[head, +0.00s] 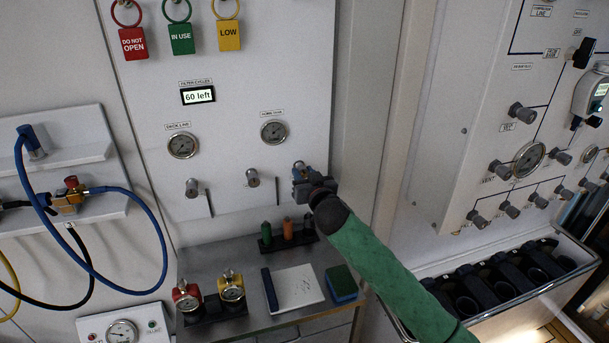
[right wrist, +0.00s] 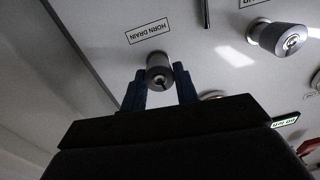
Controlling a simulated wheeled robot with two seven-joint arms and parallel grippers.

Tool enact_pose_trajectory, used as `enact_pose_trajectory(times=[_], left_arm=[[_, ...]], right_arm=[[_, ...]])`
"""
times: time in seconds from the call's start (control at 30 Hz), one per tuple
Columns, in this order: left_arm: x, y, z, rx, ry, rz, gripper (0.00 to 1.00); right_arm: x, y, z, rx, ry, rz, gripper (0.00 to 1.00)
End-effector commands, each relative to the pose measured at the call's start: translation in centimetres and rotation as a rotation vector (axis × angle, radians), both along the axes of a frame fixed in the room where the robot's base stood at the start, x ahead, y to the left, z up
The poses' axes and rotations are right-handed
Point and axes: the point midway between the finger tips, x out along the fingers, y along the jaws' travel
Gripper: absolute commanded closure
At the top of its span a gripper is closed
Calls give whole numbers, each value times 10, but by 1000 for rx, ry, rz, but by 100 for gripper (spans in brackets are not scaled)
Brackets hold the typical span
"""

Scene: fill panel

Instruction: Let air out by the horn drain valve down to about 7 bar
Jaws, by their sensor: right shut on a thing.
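The horn drain valve (right wrist: 158,72) is a grey round knob on the white panel, under a HORN DRAIN label (right wrist: 148,31) in the right wrist view. My right gripper (right wrist: 160,88) has one dark blue finger on each side of this knob and is shut on it. In the head view my right gripper (head: 302,175) is at the panel's lower right and hides most of the knob. A round gauge (head: 274,132) with a small label sits above; its needle is too small to read. My left gripper is not in view.
A second gauge (head: 183,145) and two grey knobs (head: 192,187) (head: 253,178) are left of my gripper. A display (head: 198,96) reads "60 left". Below, a metal cart (head: 225,262) holds two small gauges, a notepad and a sponge. Another valve panel (head: 500,140) stands right.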

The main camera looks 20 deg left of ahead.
Motion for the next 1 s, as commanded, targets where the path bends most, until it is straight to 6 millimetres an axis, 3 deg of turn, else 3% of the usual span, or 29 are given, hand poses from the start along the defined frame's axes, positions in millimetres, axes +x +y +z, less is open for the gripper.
enact_pose_trajectory(times=[0.5, 1.0], left_arm=[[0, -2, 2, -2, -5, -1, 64], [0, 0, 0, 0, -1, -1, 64]], right_arm=[[0, 1, -1, -286, -191, 0, 93], [0, 1, -1, -355, -238, 0, 93]])
